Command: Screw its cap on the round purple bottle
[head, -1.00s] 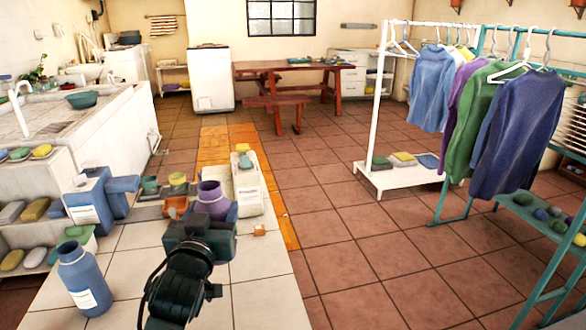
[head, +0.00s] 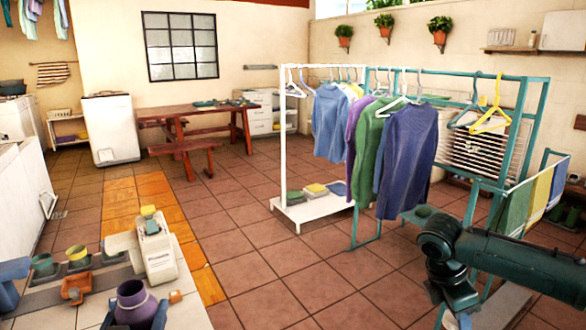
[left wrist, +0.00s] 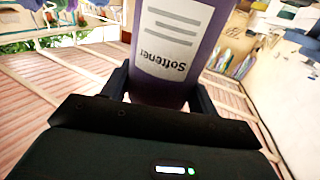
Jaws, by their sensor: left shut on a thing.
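The round purple bottle (head: 132,289) is at the bottom left of the head view, upright with its open mouth showing and no cap on it. My left gripper (head: 137,320) is shut on its body, one dark finger on each side. In the left wrist view the bottle (left wrist: 178,45) fills the top middle, with a white "Softener" label upside down. I cannot tell which thing is its cap. A small orange block (head: 175,296) lies on the counter just right of the bottle. My right arm shows at the right, but its jaws are not visible.
Green (head: 43,265) and yellow-topped (head: 78,257) pots and an orange holder (head: 75,288) are at the left. A white clothes rack (head: 300,207) and teal rack (head: 362,235) stand beyond open tiled floor.

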